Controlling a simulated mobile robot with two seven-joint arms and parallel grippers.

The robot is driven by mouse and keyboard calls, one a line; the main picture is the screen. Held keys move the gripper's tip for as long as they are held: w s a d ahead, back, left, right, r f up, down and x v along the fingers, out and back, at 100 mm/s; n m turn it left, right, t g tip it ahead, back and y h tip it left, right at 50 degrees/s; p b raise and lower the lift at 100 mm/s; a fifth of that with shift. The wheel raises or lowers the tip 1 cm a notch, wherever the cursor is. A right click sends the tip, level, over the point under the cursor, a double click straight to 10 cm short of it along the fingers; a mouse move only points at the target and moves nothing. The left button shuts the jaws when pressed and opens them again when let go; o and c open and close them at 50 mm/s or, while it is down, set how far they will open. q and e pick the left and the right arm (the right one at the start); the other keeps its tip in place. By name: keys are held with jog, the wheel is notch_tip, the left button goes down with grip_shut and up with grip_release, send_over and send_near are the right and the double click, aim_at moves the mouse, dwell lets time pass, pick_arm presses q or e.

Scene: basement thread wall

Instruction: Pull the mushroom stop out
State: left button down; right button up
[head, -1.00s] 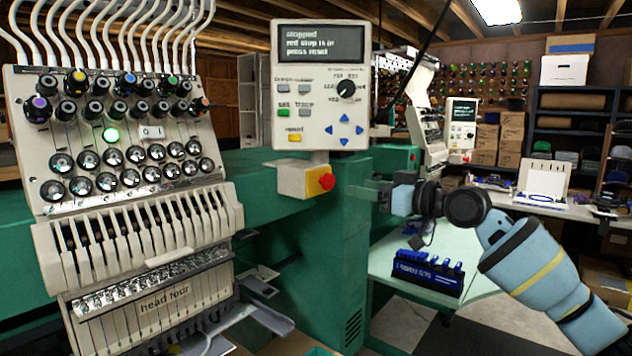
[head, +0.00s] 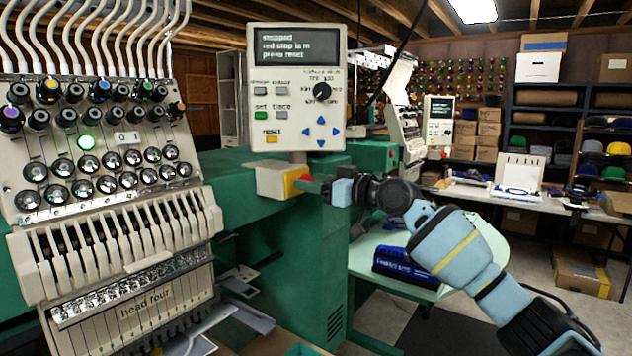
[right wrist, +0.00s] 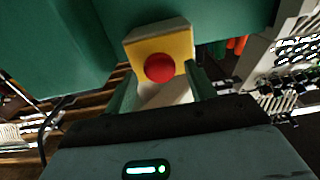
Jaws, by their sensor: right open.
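The red mushroom stop (right wrist: 160,68) sits on the yellow face of a cream box (head: 272,180) under the control panel (head: 297,90). The panel's screen reads that it is stopped, the red stop is in, and to press reset. My right gripper (head: 308,186) is at the stop, coming from the right, and covers part of it in the head view. In the right wrist view its two green fingers (right wrist: 158,90) are open, one on each side of the red knob, with gaps between. I cannot tell whether the fingertips reach past the knob. My left gripper is not in view.
The embroidery head (head: 120,250) with its knobs and needle bars stands at the left. The green machine body (head: 310,260) lies below and behind the stop box.

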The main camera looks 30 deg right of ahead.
jog(key=shift+w+a, duration=0.1)
jog(key=shift+c, duration=0.4)
grip_shut()
jog(key=shift+s+d+f, duration=0.1)
jog(key=shift+s+d, duration=0.1)
jog(key=shift+s, duration=0.15)
jog(key=shift+c, duration=0.9)
grip_release()
jog(key=shift+s, duration=0.1)
jog(key=shift+o, duration=1.3)
jog(key=shift+s+d, duration=0.1)
jog(key=shift+s, duration=0.05)
